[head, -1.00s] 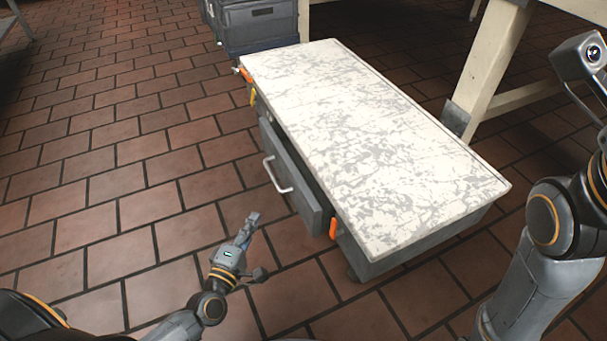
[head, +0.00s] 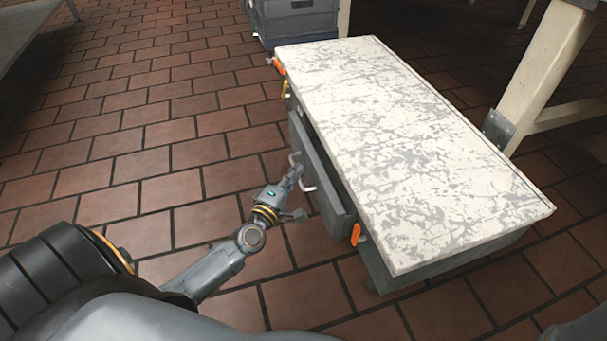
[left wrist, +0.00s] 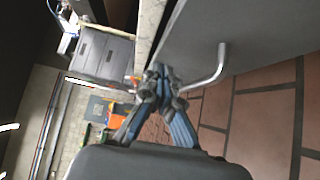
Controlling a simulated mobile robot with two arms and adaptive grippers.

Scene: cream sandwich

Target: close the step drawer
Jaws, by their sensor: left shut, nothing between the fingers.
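The step drawer (head: 325,190) is a grey drawer in the side of a low step with a worn white top (head: 410,140). It stands partly out, with a dark gap behind its front. Its metal handle (head: 301,172) faces my left arm; in the left wrist view the handle (left wrist: 217,68) is right of the fingers and the drawer front (left wrist: 250,30) fills the upper right. My left gripper (head: 294,172) is shut and empty, close beside the handle; whether it touches is unclear. The shut fingers also show in the left wrist view (left wrist: 160,78). My right gripper is out of view.
Orange clips (head: 355,234) sit at the step's side near the drawer's end. A grey crate (head: 292,20) stands behind the step. A cream table leg (head: 545,75) stands at the right. The tiled floor (head: 160,140) left of the step is clear.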

